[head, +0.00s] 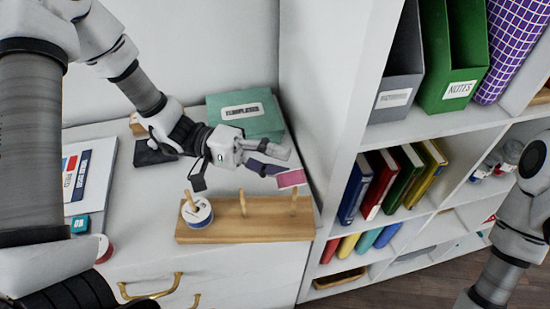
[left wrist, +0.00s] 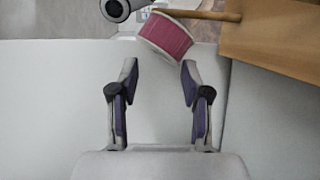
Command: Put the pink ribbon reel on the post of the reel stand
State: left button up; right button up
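The pink ribbon reel (head: 290,178) is tilted just off the fingertips of my left gripper (head: 277,163), above the right end of the reel stand (head: 250,228). In the left wrist view the reel (left wrist: 168,38) lies ahead of the spread fingertips (left wrist: 160,68), with no clear grip on it. A post (left wrist: 205,16) of the stand passes close behind the reel; I cannot tell whether it enters the hole. In the head view the right post (head: 294,202) stands bare below the reel. My right gripper is out of view.
A white-blue reel (head: 198,213) sits on the stand's left post, and the middle post (head: 242,203) is bare. A green box (head: 247,113) stands behind. A shelf with books (head: 390,180) borders the cabinet top at right. A red reel (head: 103,248) lies at left.

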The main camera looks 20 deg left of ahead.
pick_arm(q)
jog(key=shift+s+a+r, duration=0.1)
jog(key=shift+a+r, duration=0.05)
jog(key=shift+r, duration=0.05)
jog(key=a, duration=1.2)
jog(key=shift+s, duration=0.2)
